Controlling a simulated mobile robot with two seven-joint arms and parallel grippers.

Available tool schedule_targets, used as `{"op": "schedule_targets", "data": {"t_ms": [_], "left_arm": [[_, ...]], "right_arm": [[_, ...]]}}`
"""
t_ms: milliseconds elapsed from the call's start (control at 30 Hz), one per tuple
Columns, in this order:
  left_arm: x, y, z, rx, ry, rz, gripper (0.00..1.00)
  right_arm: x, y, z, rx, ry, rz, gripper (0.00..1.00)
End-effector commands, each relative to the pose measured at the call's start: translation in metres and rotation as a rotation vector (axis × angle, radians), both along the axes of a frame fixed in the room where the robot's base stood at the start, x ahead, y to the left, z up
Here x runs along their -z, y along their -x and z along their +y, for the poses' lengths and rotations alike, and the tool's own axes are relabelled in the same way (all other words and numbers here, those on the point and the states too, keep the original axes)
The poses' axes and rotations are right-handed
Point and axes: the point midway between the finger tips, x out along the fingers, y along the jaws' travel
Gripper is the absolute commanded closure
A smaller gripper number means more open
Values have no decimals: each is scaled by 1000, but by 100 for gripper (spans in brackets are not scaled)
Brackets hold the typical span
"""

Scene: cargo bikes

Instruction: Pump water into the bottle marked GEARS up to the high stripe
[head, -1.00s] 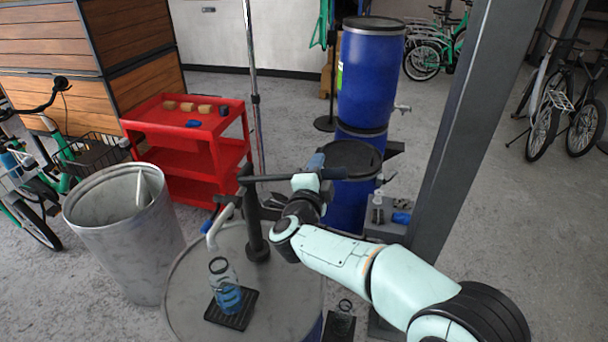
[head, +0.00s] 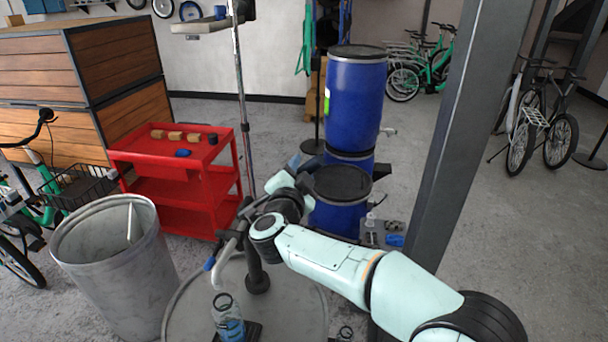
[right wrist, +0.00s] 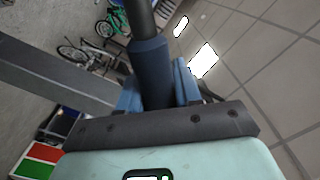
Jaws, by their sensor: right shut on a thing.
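A clear bottle (head: 228,318) stands under the pump spout at the bottom of the head view. Its lower part looks blue, but its marking and stripes are too small to read. The bottle is on a black drip tray (head: 254,331) on the grey drum (head: 295,292). The hand pump (head: 256,272) rises from the drum, and its grey curved spout (head: 224,254) points down toward the bottle. The right wrist view shows the blue fingers around the dark handle (right wrist: 147,55). My left gripper is not in view.
A grey metal bin (head: 108,262) stands left of the drum. Behind are a red cart (head: 180,152) with small blocks and stacked blue barrels (head: 354,100). A dark steel post (head: 462,130) stands close to the right of my arm.

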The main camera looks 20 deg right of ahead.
Motion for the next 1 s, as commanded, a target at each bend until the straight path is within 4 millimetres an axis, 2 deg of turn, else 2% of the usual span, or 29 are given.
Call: {"op": "schedule_targets", "data": {"t_ms": [367, 400, 467, 800, 1000], "left_arm": [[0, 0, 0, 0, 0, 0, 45], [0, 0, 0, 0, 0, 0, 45], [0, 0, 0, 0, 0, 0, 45], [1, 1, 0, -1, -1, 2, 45], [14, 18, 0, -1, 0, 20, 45]], "right_arm": [[-3, -1, 1, -1, 5, -2, 100], [-3, -1, 0, -1, 5, -2, 63], [-3, -1, 1, -1, 4, -1, 45], [-1, 2, 2, -1, 4, 2, 45], [3, 24, 17, -4, 1, 3, 45]]}}
